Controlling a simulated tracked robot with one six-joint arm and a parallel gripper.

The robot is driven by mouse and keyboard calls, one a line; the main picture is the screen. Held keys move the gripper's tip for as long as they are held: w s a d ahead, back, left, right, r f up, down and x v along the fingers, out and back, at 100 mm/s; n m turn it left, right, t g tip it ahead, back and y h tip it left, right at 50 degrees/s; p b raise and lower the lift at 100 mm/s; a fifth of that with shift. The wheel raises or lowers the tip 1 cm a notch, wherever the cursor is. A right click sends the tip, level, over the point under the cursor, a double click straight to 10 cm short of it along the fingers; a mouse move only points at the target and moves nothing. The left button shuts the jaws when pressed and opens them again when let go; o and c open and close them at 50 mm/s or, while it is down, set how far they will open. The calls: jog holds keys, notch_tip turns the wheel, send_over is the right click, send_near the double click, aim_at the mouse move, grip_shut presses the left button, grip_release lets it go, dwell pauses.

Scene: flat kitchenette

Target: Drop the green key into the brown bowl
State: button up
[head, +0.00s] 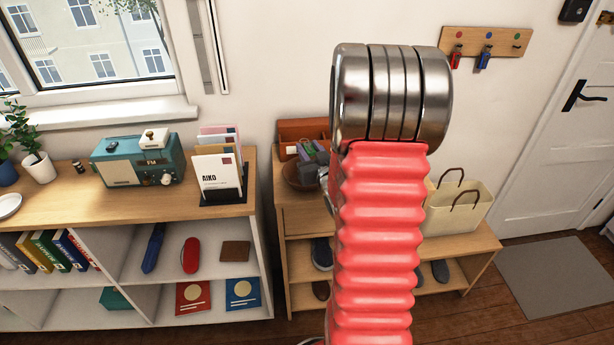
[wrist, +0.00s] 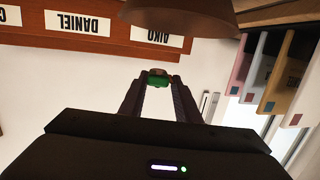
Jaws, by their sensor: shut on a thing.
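The green key (wrist: 158,81) is between the fingertips of my gripper (wrist: 158,78) in the wrist view, and the jaws are shut on it. Only a small green part of it shows. The brown bowl (wrist: 180,14) is at the top edge of the wrist view, apart from the key in the picture. In the head view the bowl (head: 297,178) stands on the wooden bench, left of my red arm. My arm covers part of that area, and the bowl's inside cannot be made out.
A red-brown organizer (wrist: 62,29) with name labels is behind the bowl. The letter rack (head: 218,180) with envelopes stands on the shelf at left. A cream bag (head: 457,207) is on the bench at right. Keys hang on a wall board (head: 487,42).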

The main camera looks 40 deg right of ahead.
jog(key=shift+s+f, duration=0.1)
jog(key=shift+f, duration=2.85)
jog(key=o, duration=1.1)
